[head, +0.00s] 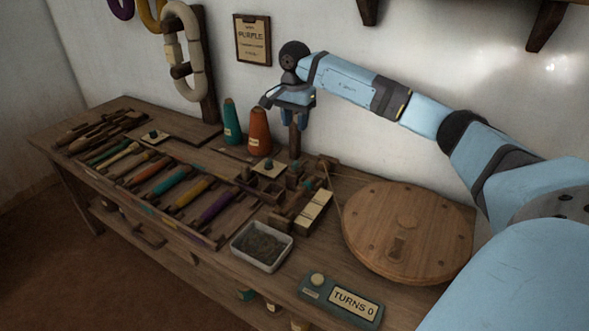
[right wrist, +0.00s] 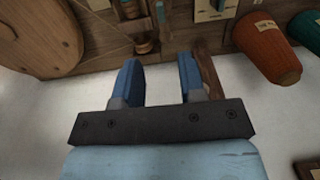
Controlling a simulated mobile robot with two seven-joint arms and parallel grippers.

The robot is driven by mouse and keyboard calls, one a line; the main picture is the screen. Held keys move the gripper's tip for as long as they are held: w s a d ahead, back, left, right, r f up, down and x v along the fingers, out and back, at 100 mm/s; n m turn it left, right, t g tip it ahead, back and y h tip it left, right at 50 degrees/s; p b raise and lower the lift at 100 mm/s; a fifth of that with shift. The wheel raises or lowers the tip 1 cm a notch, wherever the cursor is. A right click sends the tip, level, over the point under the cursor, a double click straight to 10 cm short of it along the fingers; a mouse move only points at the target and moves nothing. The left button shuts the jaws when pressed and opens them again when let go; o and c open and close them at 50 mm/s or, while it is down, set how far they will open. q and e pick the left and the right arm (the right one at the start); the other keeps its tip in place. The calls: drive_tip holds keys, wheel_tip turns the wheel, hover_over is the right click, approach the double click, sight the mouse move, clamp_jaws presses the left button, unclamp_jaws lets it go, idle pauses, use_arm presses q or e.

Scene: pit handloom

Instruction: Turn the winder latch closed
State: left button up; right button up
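The winder (head: 300,205) is a dark wooden frame with small teal and cream parts, standing on the bench just left of the large round wooden wheel (head: 408,230). Part of it shows at the top of the right wrist view (right wrist: 143,25). I cannot pick out the latch or its position for certain. A cream plate with a small knob (head: 267,170) lies beside the winder; it also shows in the right wrist view (right wrist: 216,9). My right gripper (head: 293,115) is above the back of the bench, fingers apart and empty (right wrist: 160,62). My left gripper is not in view.
An upright wooden post (head: 295,142) stands close to my right gripper. Orange (head: 259,131) and green (head: 230,122) cones stand left of it. Colored shuttles (head: 172,180), a white-rimmed tray (head: 262,246) and a "TURNS 0" counter (head: 342,300) occupy the bench. The wall is close behind.

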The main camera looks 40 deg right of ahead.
sight(294, 164)
use_arm(q)
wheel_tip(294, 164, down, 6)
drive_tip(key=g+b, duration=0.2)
drive_tip(key=b, duration=0.2)
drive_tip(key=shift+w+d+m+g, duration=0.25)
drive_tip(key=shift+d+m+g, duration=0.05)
use_arm(e)
wheel_tip(294, 164, down, 13)
drive_tip(key=shift+a+f, duration=0.1)
clamp_jaws()
